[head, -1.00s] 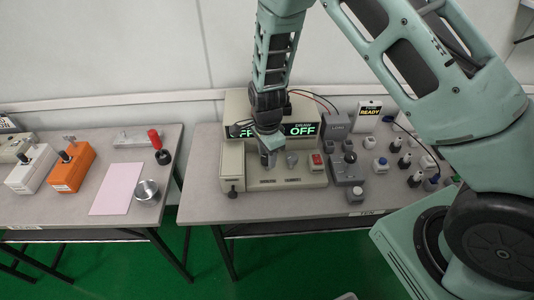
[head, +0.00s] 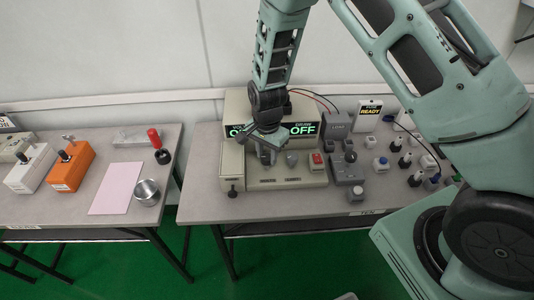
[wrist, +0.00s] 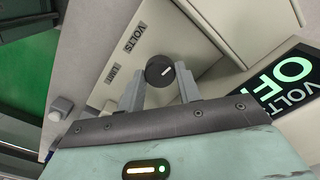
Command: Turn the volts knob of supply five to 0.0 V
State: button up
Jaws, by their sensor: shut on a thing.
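The volts knob (wrist: 159,72) is a dark round knob with a white pointer line, on the beige supply (head: 285,176). A VOLTS label (wrist: 133,38) is printed near it, with LIMIT (wrist: 113,75) alongside. My gripper (head: 266,156) is over the supply's left part, its two grey fingers on either side of the knob, shut on it. In the wrist view the volts display (wrist: 285,80) shows green OFF, cut by the frame edge. In the head view my wrist partly hides that display; the DRAW display (head: 303,129) reads OFF.
A second grey knob (head: 291,159) and a red switch (head: 316,160) sit to the right on the supply. Further right are a grey load box (head: 346,170) and several small knobs and connectors. The left table holds a pink sheet (head: 116,188), a metal cup (head: 147,191) and an orange box (head: 71,168).

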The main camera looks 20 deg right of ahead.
aim_at(267, 157)
jog(key=n, duration=0.5)
jog(key=shift+n+b, duration=0.3)
jog(key=shift+b, duration=0.05)
jog(key=n, duration=0.4)
jog(key=shift+n, duration=0.3)
jog(key=n, duration=0.4)
jog(key=shift+b, duration=0.3)
jog(key=n, duration=0.4)
jog(key=shift+n, duration=0.3)
jog(key=o, duration=1)
notch_tip(267, 157, up, 18)
jog(key=b, duration=0.1)
jog(key=shift+f, duration=0.25)
